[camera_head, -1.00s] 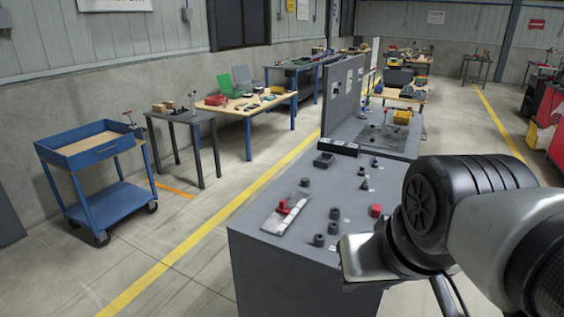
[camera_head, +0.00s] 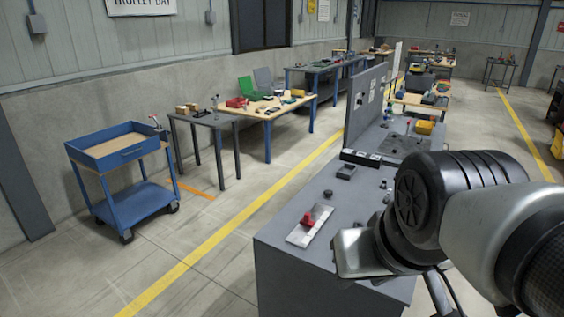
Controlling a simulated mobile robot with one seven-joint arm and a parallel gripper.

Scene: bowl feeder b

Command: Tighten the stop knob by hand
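A red knob-like part (camera_head: 308,221) stands on a pale flat plate (camera_head: 300,239) at the near left of the grey bench top. I cannot tell for sure whether it is the stop knob. My arm (camera_head: 450,215) reaches in from the right and covers much of the bench's right side. Its silver end part hangs over the bench, to the right of the plate and apart from the red part in the picture. The fingers of my gripper do not show.
The grey bench (camera_head: 330,275) has small dark parts (camera_head: 328,194) and a black strip (camera_head: 362,158) before an upright grey panel (camera_head: 367,105). A blue trolley (camera_head: 122,180) and a dark table (camera_head: 205,118) stand left. The floor between, with a yellow line (camera_head: 230,232), is clear.

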